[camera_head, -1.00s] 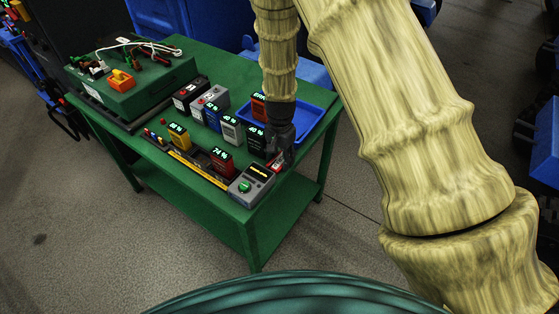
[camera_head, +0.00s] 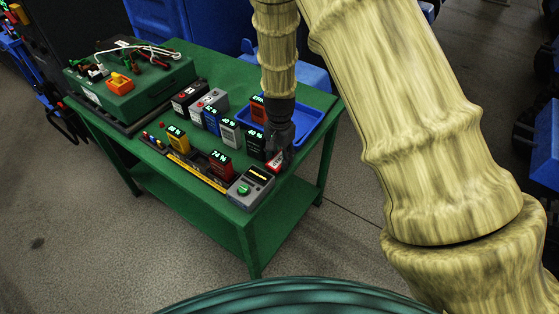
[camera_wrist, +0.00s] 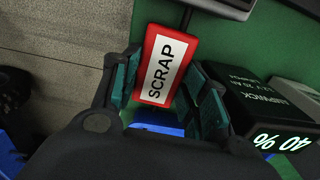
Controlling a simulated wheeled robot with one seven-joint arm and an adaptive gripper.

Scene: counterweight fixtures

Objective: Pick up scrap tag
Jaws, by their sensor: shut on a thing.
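The scrap tag (camera_wrist: 178,46) is a red block with a white label reading SCRAP. In the wrist view it stands between the two teal finger pads of my gripper (camera_wrist: 160,100), which is shut on it. In the head view the tag (camera_head: 274,162) shows as a small red and white patch under my dark gripper (camera_head: 279,158), near the table's right edge. My fingers hide part of it there. I cannot tell whether it touches the table.
The green table (camera_head: 158,174) holds a blue tray (camera_head: 311,118) behind my gripper. Several battery packs stand close to its left, including a black one (camera_head: 254,145) showing 40 %. A grey tester (camera_head: 250,187) stands in front. Floor is free beyond the table's right edge.

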